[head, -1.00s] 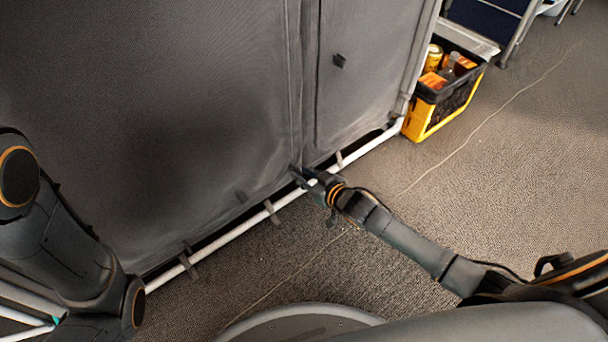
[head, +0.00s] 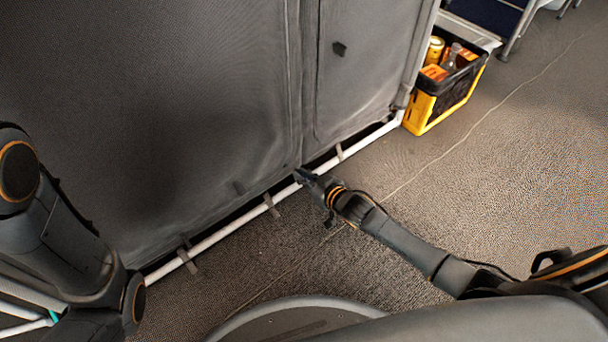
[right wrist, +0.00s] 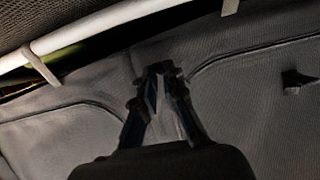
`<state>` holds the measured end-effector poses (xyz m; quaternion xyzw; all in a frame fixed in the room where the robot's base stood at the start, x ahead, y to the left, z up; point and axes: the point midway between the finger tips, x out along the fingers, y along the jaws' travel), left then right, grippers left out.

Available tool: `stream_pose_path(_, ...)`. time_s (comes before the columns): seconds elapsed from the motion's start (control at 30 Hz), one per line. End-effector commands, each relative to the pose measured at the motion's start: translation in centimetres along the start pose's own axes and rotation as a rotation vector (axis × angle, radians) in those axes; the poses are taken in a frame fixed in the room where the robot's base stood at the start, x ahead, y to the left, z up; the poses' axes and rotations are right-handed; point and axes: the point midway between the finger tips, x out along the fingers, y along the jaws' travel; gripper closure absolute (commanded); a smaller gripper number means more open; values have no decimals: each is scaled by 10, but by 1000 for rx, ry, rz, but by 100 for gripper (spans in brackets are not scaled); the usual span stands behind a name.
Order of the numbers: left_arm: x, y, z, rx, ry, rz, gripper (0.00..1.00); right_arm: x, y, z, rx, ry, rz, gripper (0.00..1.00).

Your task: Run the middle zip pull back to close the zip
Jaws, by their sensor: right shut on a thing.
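The grey fabric wall (head: 180,110) fills the left and middle of the head view. A vertical seam line (head: 296,80), which looks like the middle zip, runs down it to the lower edge. My right gripper (head: 301,175) is at the bottom of this line, just by the white rail. In the right wrist view its fingertips (right wrist: 161,70) come together against the fabric between two curved seams. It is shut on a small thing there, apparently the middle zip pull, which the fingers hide. My left arm shows at the left edge of the head view, but its gripper is out of view.
A white rail (head: 225,232) runs along the bottom of the wall, with grey fabric straps around it. A yellow and black crate (head: 430,108) with bottles stands at the wall's right end. The carpet at right is clear.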

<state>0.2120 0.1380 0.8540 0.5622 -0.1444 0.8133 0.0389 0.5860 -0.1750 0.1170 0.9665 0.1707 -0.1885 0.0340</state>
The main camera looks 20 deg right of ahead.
Motion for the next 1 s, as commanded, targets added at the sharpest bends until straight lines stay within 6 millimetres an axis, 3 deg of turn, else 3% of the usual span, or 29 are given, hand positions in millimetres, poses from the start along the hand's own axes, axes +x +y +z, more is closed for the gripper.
stream_pose_path(0.03, -1, 0, 0, 0, 0, 0, 67, 0, 1, 5, 1, -11, 3, 84)
stream_pose_path(0.13, -1, 0, 0, 0, 0, 0, 67, 0, 1, 5, 1, -10, 3, 67)
stream_pose_path(0.57, -1, -1, 1, 0, -4, -3, 67, -9, 1, 3, 1, -7, 2, 67)
stream_pose_path(1.0, 0, 0, 0, 0, -1, -1, 67, -92, -1, 4, 0, -10, 0, 67)
